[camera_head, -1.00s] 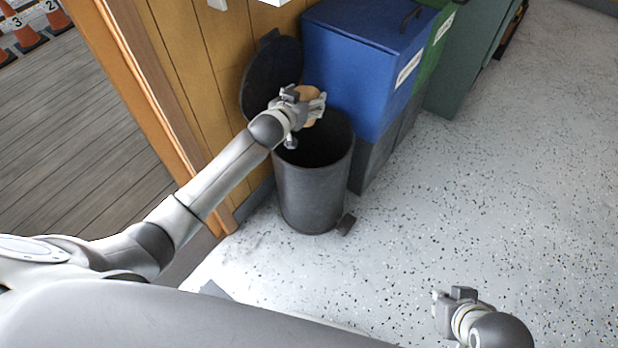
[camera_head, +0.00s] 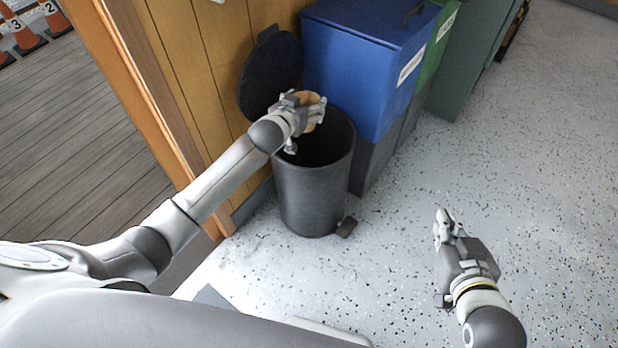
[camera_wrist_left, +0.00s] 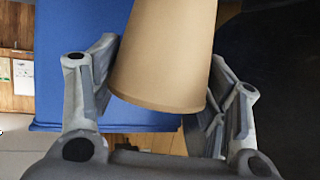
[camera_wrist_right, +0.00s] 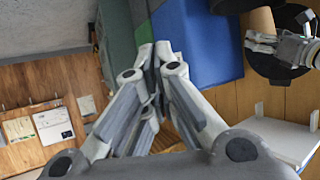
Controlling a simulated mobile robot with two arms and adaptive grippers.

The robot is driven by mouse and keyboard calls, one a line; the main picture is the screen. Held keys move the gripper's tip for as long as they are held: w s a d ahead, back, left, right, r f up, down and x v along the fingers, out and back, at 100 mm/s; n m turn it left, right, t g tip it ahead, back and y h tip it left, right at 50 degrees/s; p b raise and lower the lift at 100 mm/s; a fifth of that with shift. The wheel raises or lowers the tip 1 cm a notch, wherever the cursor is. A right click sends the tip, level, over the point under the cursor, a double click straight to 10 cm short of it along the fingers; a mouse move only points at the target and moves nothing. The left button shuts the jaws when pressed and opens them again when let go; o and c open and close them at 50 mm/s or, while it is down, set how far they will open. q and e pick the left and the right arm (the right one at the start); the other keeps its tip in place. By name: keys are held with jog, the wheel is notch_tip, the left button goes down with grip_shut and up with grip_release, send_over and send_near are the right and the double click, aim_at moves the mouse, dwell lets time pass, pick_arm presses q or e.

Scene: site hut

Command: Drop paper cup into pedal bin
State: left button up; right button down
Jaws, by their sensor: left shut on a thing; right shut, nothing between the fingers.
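The tan paper cup (camera_wrist_left: 168,55) is between the fingers of my left gripper (camera_head: 309,112), which is shut on it. The cup (camera_head: 312,101) also shows in the head view, partly hidden by the fingers. The dark grey pedal bin (camera_head: 315,195) stands on the floor with its round lid (camera_head: 268,72) up against the wall. My left gripper and the cup are above the bin's open mouth, towards its back edge. My right gripper (camera_head: 444,225) is shut and empty over the floor at the lower right; its fingertips (camera_wrist_right: 160,55) meet in the right wrist view.
A blue bin (camera_head: 360,60) stands close behind and right of the pedal bin, with green bins (camera_head: 465,70) beyond it. A wooden wall (camera_head: 200,60) and door frame are on the left. The speckled floor (camera_head: 530,170) at right is clear.

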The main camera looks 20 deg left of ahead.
pick_arm(q)
jog(key=shift+f+b, duration=0.35)
jog(key=shift+f, duration=0.05)
pick_arm(e)
jog(key=shift+w+a+r+t+y, duration=0.2)
jog(key=shift+w+r+t, duration=0.15)
jog(key=shift+r, duration=0.3)
jog(key=shift+w+a+r+t+y, duration=0.15)
jog(key=shift+w+r+t, duration=0.2)
jog(key=shift+r, duration=0.25)
jog(key=shift+w+a+r+t+y, duration=0.1)
jog(key=shift+w+a+r+t, duration=0.25)
jog(key=shift+r, duration=0.3)
jog(key=shift+s+d, duration=0.1)
jog(key=shift+d, duration=0.05)
pick_arm(q)
jog(key=o, duration=0.8)
jog(key=shift+c, duration=0.2)
pick_arm(e)
jog(key=shift+d, duration=0.35)
pick_arm(q)
jog(key=shift+s, duration=0.2)
jog(key=d+v, duration=0.1)
jog(key=v, duration=1)
jog(key=shift+s+a+r, duration=0.25)
jog(key=shift+s+a, duration=0.05)
jog(key=shift+a, duration=0.2)
pick_arm(e)
jog(key=shift+a, duration=0.35)
